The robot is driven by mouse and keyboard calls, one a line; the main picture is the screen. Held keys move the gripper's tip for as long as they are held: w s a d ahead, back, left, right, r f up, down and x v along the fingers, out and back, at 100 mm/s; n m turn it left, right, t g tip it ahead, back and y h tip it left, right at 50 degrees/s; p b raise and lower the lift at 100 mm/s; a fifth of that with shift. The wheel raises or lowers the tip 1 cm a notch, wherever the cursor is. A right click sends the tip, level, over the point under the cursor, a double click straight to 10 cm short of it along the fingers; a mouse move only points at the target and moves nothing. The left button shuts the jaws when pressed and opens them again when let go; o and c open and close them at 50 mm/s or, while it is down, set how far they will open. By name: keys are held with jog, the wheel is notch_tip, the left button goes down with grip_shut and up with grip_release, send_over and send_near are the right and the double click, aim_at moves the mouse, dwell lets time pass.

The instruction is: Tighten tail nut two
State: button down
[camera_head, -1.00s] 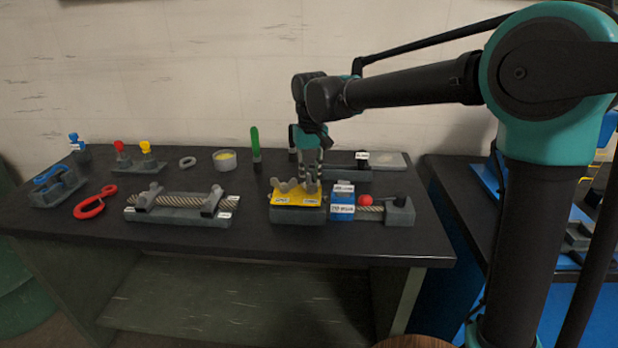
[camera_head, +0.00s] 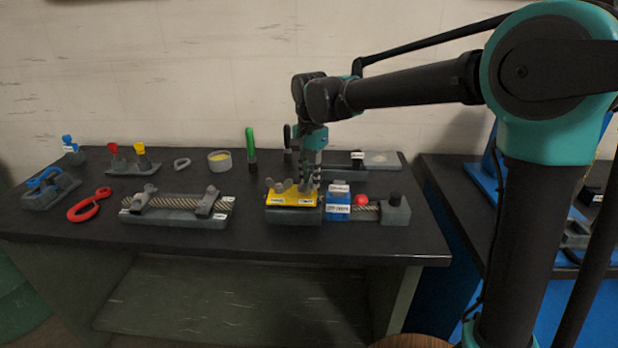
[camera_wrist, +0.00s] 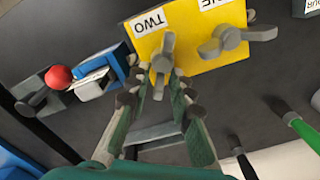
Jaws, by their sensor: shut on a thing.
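Tail nut two is a grey wing nut (camera_wrist: 162,60) on the yellow plate (camera_wrist: 180,35), beside the label "TWO". One of its wings points back between the fingers of my gripper (camera_wrist: 160,92), which is shut on it. In the head view my gripper (camera_head: 309,186) is low over the right part of the yellow plate (camera_head: 290,199) and partly hides the nut. A second grey wing nut (camera_wrist: 225,38), with a partly cut-off label, stands beside it, clear of the fingers. It shows left of my gripper in the head view (camera_head: 277,186).
Close beside the plate is a blue block (camera_head: 337,208) with labels and a red ball (camera_head: 359,199). A rope fixture (camera_head: 180,217) lies to the left. A green-handled tool (camera_head: 251,143) stands behind. The dark table (camera_head: 240,237) is clear in front.

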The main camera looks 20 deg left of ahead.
jog(key=m, duration=0.5)
jog(key=shift+s+d+m, duration=0.25)
jog(key=shift+m, duration=0.05)
jog(key=m, duration=0.5)
jog(key=shift+s+d, duration=0.1)
jog(key=shift+s, duration=0.2)
jog(key=shift+m, duration=0.4)
jog(key=c, duration=1.6)
grip_release()
jog(key=shift+c, duration=0.2)
jog(key=shift+r, duration=0.15)
notch_tip(320, 180, up, 12)
